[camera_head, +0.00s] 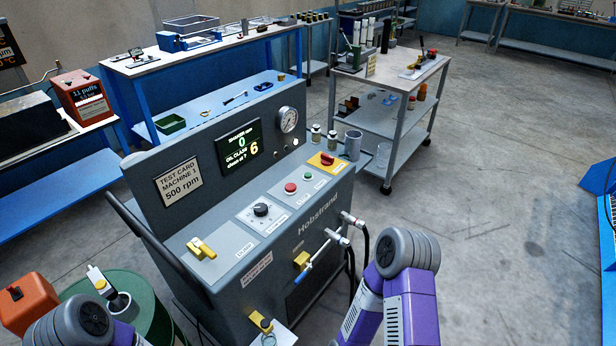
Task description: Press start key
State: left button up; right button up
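The grey test machine (290,222), marked Hobstrand, stands in front of me with a sloped control panel. A small green key (308,175), likely the start key, sits on the panel; its label is too small to read. A red button (290,188) is just left of it, and a yellow plate with a red switch (327,160) is to its right. A black knob (261,210) and a yellow lever (201,248) are further left. The lit display (239,146) reads 0 and 6. Only arm links of mine show at the bottom; neither gripper is visible.
A green drum (158,297) and an orange box (27,304) are at lower left. A blue-handled lever (318,256) and hoses stick out of the machine's front. A grey cart (393,118) stands behind on the right.

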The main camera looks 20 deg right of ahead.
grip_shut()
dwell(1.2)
